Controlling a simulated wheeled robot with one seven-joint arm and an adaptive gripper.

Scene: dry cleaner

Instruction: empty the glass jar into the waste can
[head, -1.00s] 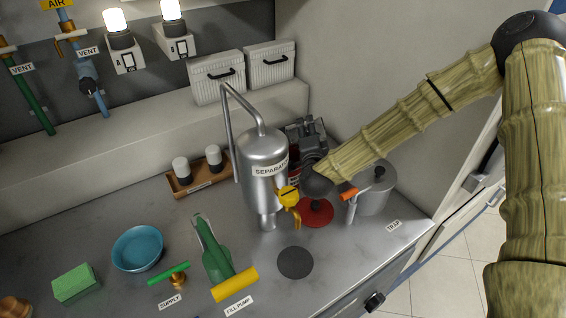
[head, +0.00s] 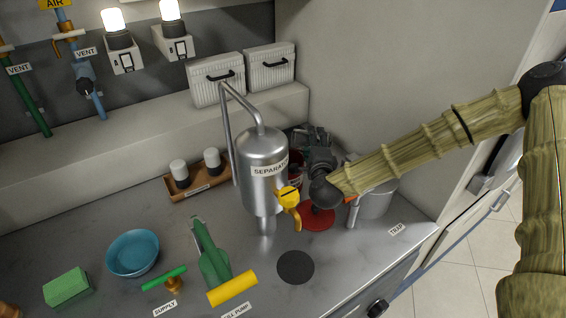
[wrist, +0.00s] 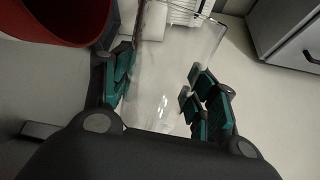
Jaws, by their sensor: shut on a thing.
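In the wrist view my gripper (wrist: 157,92) is shut around a clear glass jar (wrist: 172,65), with teal-padded fingers on both sides of it. The jar's rim is at the top of that view; I cannot make out any contents. A red can (wrist: 62,12), apparently the waste can, shows its open rim at the upper left, close beside the jar. In the head view my gripper (head: 312,138) is behind the separator, and the jar cannot be made out there. A piece of the red can (head: 296,172) shows between separator and wrist.
The steel separator (head: 262,150) with its yellow-handled tap stands just left of my wrist. The trap pot (head: 374,203) is partly hidden under my arm, near a red disc (head: 318,217). A wall rises behind. A blue bowl (head: 133,252) and green sponge (head: 67,286) lie at left.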

